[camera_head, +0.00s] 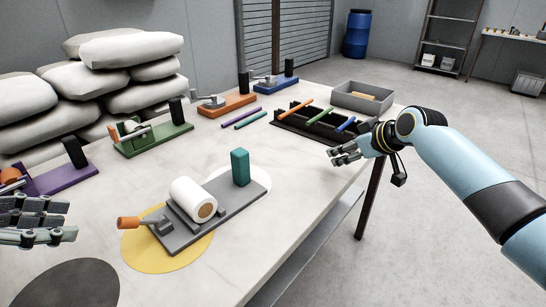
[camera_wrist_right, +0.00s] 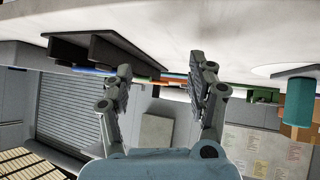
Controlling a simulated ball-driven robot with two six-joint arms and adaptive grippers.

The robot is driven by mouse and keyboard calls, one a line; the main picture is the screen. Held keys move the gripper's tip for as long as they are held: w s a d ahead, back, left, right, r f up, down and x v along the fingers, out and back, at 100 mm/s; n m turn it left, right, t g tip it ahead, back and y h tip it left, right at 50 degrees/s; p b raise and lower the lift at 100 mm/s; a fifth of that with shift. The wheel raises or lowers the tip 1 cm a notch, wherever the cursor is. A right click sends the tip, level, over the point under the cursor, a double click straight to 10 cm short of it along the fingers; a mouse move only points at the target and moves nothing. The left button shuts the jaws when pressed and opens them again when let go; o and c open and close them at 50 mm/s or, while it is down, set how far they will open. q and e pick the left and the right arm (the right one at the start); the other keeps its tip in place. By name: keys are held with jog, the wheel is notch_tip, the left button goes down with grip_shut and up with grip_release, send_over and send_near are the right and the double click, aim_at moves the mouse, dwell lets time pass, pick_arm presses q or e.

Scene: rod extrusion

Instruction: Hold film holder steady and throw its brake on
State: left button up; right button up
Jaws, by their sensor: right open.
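The film holder (camera_head: 230,213) is a grey base lying on the table's near half, across a yellow disc and a white disc. It carries a white film roll (camera_head: 187,197), a teal upright block (camera_head: 240,167) at its far end, and a lever with an orange grip (camera_head: 128,223) at its near left end. The teal block also shows at the right of the right wrist view (camera_wrist_right: 299,100). My left gripper (camera_head: 72,221) is at the left edge, apart from the lever, fingers spread and empty. My right gripper (camera_head: 334,154) is open and empty, right of the holder; its spread fingers show in the wrist view (camera_wrist_right: 160,72).
Purple (camera_head: 62,177), green (camera_head: 150,140), orange (camera_head: 226,106) and blue (camera_head: 275,86) holders line the table's far side. A black rack (camera_head: 300,133) with coloured rods stands beyond my right gripper, with a grey bin (camera_head: 362,97) behind. A dark disc (camera_head: 65,285) lies at the near left.

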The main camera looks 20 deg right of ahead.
aim_at(245, 156)
jog(key=s+a, duration=0.1)
jog(key=a, duration=0.2)
jog(key=s+a+r+y, duration=0.1)
jog(key=a, duration=0.3)
jog(key=s+a+y, duration=0.1)
jog(key=a, duration=0.3)
jog(key=shift+s+r+n+t, duration=0.2)
jog(key=shift+n+t, duration=0.1)
jog(key=shift+n, duration=0.1)
jog(key=s+a+r+t+y, duration=0.1)
jog(key=s+a+r+y, duration=0.3)
jog(key=a, duration=0.6)
jog(key=shift+h, duration=0.5)
jog(key=x, duration=0.9)
jog(key=shift+w+a+r, duration=0.2)
jog(key=shift+a+r, duration=0.1)
jog(key=shift+a, duration=0.05)
